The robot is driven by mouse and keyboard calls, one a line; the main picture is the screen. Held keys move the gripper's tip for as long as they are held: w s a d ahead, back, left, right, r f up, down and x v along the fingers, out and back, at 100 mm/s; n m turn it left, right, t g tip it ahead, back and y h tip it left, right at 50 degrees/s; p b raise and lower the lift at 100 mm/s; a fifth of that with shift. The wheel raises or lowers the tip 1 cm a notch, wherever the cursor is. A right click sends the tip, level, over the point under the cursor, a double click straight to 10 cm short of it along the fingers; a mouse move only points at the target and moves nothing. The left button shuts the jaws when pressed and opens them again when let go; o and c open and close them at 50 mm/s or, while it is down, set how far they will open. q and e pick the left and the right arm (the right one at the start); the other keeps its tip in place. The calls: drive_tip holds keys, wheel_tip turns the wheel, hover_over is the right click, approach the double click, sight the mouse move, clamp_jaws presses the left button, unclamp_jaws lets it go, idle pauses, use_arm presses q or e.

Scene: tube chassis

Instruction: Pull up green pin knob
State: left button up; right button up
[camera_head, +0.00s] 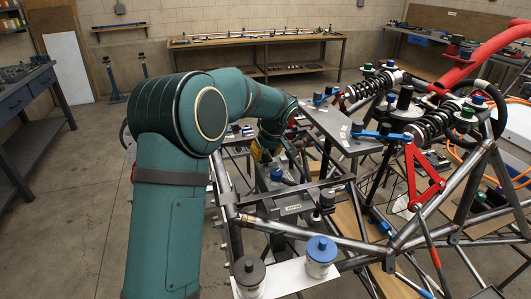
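I cannot tell which one the task names. My teal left arm reaches in from the left, and its far end bends down over the middle of the chassis. My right gripper is out of view.
Bare steel chassis tubes (310,236) cross the front and right. Coil shocks (437,122) and red arms (425,178) crowd the right.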

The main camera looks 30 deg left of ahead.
use_arm(q)
clamp_jaws()
wheel_tip(320, 180, up, 2)
drive_tip(key=shift+r+p, duration=0.1)
drive_tip(key=shift+p, duration=0.5)
drive_tip(key=shift+w, duration=0.1)
drive_tip(key=o, duration=0.6)
unclamp_jaws()
drive_tip(key=v, duration=1.2)
drive_tip(key=shift+d, duration=0.1)
